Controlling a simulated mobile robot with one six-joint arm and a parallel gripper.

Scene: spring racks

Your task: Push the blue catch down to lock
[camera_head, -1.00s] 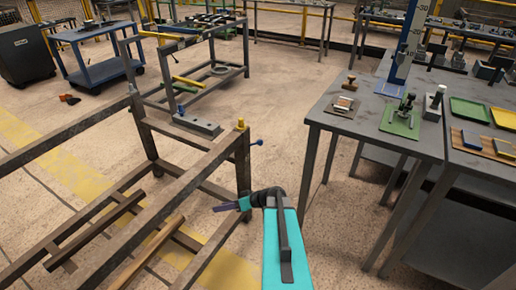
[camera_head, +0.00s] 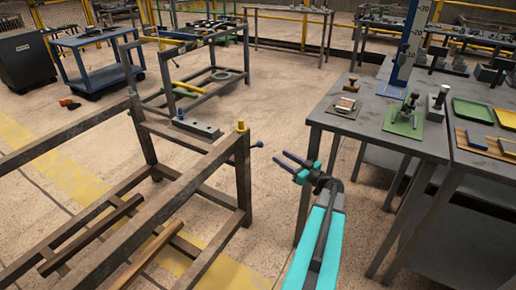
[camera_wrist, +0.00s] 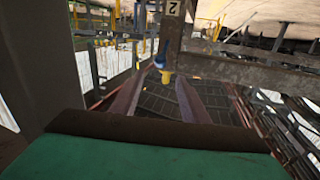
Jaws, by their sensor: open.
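The blue catch (camera_head: 257,144) is a small blue knob on a short stem. It sticks out to the right near the top of the rack's near right post (camera_head: 242,175), below a yellow cap (camera_head: 240,126). My gripper (camera_head: 282,160) is open and empty, just right of the knob and apart from it in the picture. In the wrist view the two fingers (camera_wrist: 158,88) spread apart. A blue part (camera_wrist: 160,61) and a yellow part (camera_wrist: 167,77) show beyond them, beside a dark beam. Whether the catch is up or down I cannot tell.
A grey workbench (camera_head: 335,122) with a green fixture (camera_head: 403,122) stands right of my arm. A second dark rack (camera_head: 205,90) and a blue cart (camera_head: 100,62) stand behind. Open floor lies between the near rack and the workbench.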

